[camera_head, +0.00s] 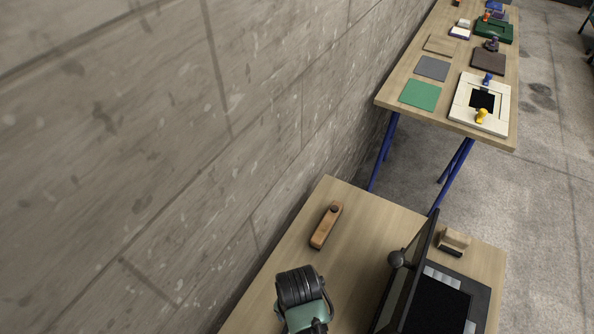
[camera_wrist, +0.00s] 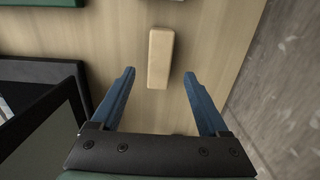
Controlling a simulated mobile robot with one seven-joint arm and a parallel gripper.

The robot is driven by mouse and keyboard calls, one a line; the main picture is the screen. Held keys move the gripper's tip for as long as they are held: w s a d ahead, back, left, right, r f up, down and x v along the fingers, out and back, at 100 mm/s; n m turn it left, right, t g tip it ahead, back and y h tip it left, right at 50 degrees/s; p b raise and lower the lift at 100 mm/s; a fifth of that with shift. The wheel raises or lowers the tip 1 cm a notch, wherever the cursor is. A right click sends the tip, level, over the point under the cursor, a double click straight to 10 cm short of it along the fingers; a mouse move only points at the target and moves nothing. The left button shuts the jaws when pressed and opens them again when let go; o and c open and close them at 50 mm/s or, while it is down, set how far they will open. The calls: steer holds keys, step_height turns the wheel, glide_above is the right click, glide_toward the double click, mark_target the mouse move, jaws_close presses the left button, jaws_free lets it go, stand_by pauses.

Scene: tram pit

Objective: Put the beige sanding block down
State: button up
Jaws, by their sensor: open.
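The beige sanding block (camera_wrist: 160,48) shows in the wrist view as a pale, oblong block on the light wooden table (camera_wrist: 210,40). My gripper (camera_wrist: 159,74) is open, with its two blue fingers wide apart. The near end of the block appears between the fingertips, with a clear gap on each side, and its far end extends beyond them. Neither finger touches it in this view. How high the fingertips are above the table is hard to tell. I cannot make out this block in the head view.
A brown wooden piece with a dark knob (camera_head: 326,226) lies by the wall. A black case (camera_head: 438,301) with a raised lid stands to its right, with a beige, dark-based block (camera_head: 454,241) behind. A farther table (camera_head: 401,70) holds several coloured pieces.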

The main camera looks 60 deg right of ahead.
steer(key=shift+r, duration=2.05)
